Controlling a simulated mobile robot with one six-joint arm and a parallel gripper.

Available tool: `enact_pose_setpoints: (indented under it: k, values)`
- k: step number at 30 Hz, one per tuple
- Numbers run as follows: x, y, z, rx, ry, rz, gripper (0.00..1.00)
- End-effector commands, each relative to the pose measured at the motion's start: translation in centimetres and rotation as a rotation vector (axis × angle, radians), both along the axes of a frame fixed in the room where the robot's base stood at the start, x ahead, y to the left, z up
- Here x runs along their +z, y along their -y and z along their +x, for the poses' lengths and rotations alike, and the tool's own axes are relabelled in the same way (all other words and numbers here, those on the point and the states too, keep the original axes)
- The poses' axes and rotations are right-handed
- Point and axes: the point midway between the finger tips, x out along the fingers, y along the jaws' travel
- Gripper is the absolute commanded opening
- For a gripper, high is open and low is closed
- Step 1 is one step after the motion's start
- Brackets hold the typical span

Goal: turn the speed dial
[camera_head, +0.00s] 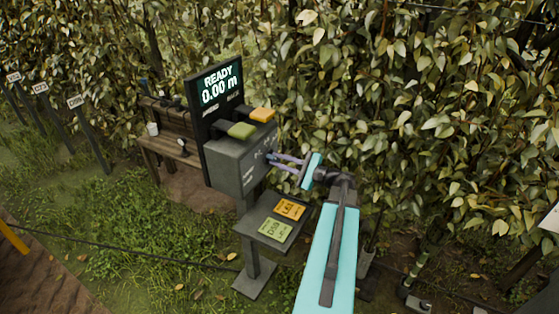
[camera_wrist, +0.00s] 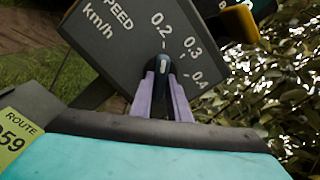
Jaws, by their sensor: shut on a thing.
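The speed dial (camera_wrist: 163,68) is a small dark knob with a light pointer mark on the grey panel marked SPEED km/h (camera_wrist: 113,30). The scale beside it reads 0.2, 0.3 and 0.4. The pointer runs along the picture's vertical, toward the area near 0.2. My gripper (camera_wrist: 164,85) has its two purple fingers shut on the dial, one on each side. In the head view, my gripper (camera_head: 275,162) reaches from the right to the side of the grey control box (camera_head: 237,160). The dial is too small to make out there.
A screen (camera_head: 219,85) above the box reads READY 0.00 m. A green lever or pad (camera_head: 241,131) and an orange one (camera_head: 262,115) sit on top. A shelf below holds an orange card (camera_head: 290,209) and a green card (camera_head: 278,231). Dense foliage stands behind.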

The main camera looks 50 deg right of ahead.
Motion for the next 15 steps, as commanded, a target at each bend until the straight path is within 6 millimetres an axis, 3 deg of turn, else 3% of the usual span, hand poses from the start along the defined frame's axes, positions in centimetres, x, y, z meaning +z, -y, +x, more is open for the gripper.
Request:
enact_pose_setpoints:
  k: [15]
  values:
    - [0.28, -0.03, -0.05, -0.001, -0.074, 0.301, 0.00]
